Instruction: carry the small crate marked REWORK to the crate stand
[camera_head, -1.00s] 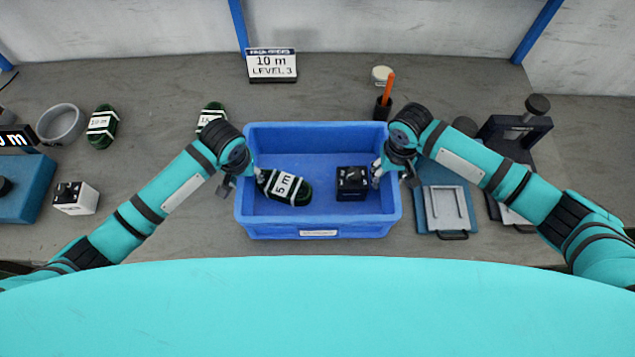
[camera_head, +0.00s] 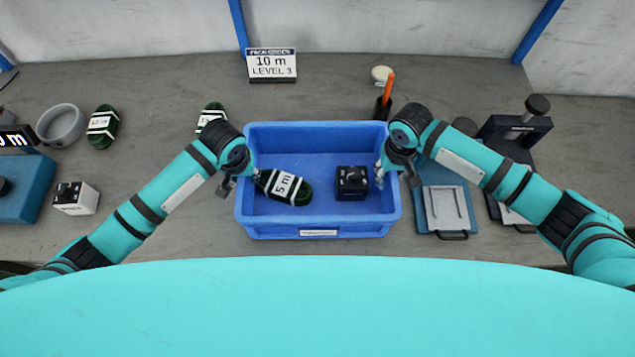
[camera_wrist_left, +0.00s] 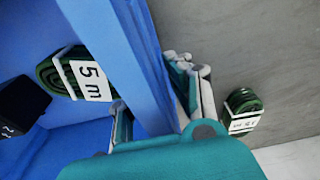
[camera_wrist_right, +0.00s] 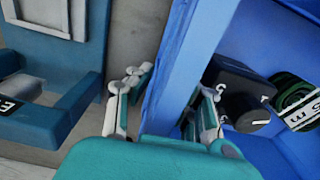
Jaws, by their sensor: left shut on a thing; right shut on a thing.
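A blue crate (camera_head: 318,216) stands in the middle of the bench in the head view; the white label (camera_head: 318,233) on its front is too small to read. It holds a dark green cable coil tagged 5 m (camera_head: 286,187) and a black box with a knob (camera_head: 352,183). My left gripper (camera_wrist_left: 155,100) is shut on the crate's left wall, one finger inside and one outside. My right gripper (camera_wrist_right: 165,100) is shut on its right wall in the same way. I cannot pick out a crate stand in these views.
A teal fixture with a grey plate (camera_head: 446,207) is close on the right. A white box (camera_head: 75,198) and coils lie on the left.

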